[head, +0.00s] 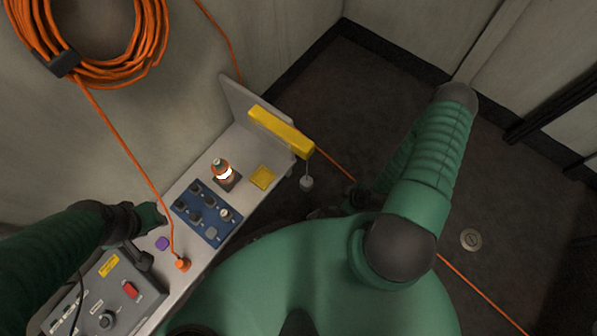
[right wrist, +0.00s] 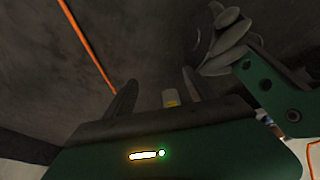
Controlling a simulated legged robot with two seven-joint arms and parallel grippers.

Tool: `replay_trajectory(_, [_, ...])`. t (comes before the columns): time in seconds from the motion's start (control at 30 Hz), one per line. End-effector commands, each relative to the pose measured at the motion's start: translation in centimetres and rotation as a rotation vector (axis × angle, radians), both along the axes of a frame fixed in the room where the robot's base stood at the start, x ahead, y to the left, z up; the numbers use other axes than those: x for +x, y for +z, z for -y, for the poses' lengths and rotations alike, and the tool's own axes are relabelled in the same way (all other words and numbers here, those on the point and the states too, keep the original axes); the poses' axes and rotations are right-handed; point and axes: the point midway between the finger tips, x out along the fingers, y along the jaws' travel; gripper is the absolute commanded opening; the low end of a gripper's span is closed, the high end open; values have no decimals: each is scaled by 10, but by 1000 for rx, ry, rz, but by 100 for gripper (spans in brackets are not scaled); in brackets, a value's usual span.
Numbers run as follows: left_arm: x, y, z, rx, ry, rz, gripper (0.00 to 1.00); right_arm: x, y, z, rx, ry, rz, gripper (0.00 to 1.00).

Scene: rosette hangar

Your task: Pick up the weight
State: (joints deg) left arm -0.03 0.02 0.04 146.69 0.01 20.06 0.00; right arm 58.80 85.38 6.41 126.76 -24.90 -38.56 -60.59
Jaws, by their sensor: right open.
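A small grey weight (head: 306,183) hangs on a thin line below a yellow beam (head: 282,132) at the far end of the bench. My right gripper (head: 325,212) is low beside the bench, apart from the weight and partly hidden by my body. In the right wrist view, my right gripper (right wrist: 158,82) is open, its two dark fingers apart.
The bench (head: 207,262) carries a blue knob panel (head: 208,213), a lit orange lamp (head: 222,172), a yellow square (head: 262,178) and a grey control box (head: 105,300). An orange cable (head: 125,140) runs down to the bench. Dark floor (head: 350,90) is open beyond.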

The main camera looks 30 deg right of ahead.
Motion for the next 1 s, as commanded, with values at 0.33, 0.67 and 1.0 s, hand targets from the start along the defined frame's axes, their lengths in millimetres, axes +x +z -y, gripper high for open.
replay_trajectory(0.33, [0, -31, -1, 0, 2, 1, 36, 52, -13, -26, 3, 5, 14, 64])
replay_trajectory(0.67, [0, -50, -1, 0, 1, 1, 36, 102, -11, -46, 5, 2, 11, 64])
replay_trajectory(1.0, [0, -91, -2, 0, 1, 0, 36, 126, -56, -58, 8, -1, 8, 64])
